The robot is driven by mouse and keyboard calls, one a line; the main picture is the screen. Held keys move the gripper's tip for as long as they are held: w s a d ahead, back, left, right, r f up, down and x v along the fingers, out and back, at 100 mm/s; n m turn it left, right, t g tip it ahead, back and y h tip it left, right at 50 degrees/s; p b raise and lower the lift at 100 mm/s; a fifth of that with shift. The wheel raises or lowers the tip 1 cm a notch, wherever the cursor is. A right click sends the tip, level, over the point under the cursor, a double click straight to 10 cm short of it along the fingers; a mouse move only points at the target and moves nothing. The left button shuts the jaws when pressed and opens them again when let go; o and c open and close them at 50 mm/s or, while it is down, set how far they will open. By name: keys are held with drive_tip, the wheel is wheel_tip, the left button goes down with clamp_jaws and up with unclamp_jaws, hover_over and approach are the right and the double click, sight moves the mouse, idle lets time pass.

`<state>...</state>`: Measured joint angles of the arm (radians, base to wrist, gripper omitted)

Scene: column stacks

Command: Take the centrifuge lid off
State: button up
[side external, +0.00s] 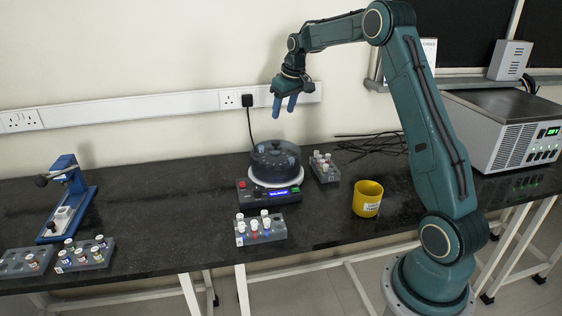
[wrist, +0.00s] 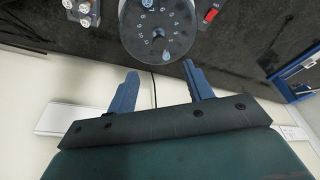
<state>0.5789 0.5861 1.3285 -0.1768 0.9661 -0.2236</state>
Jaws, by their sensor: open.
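The centrifuge (side external: 270,188) stands on the black bench with a blue lit display on its front. Its dark see-through lid (side external: 276,156) sits on top, and the lid shows from above in the wrist view (wrist: 172,18) with a small knob near its middle. My gripper (side external: 284,106) hangs above and a little behind the lid, pointing down, apart from it. In the wrist view my gripper (wrist: 162,76) has its two blue fingers spread with nothing between them.
Tube racks stand in front of the centrifuge (side external: 260,228) and to its right (side external: 324,168). A yellow cup (side external: 367,198) is further right. A blue press-like device (side external: 68,200) and more racks (side external: 85,255) are at left. Cables (side external: 370,147) lie behind.

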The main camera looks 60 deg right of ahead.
hover_over(276, 142)
drive_tip(key=s, duration=0.2)
drive_tip(key=x, duration=0.2)
drive_tip(key=s+x, duration=0.1)
drive_tip(key=x, duration=0.4)
drive_tip(key=shift+s+a+f, duration=0.25)
drive_tip(key=shift+a+f, duration=0.05)
drive_tip(key=shift+a, duration=0.05)
drive_tip(key=shift+x, duration=2.55)
drive_tip(key=shift+d, duration=0.15)
clamp_jaws()
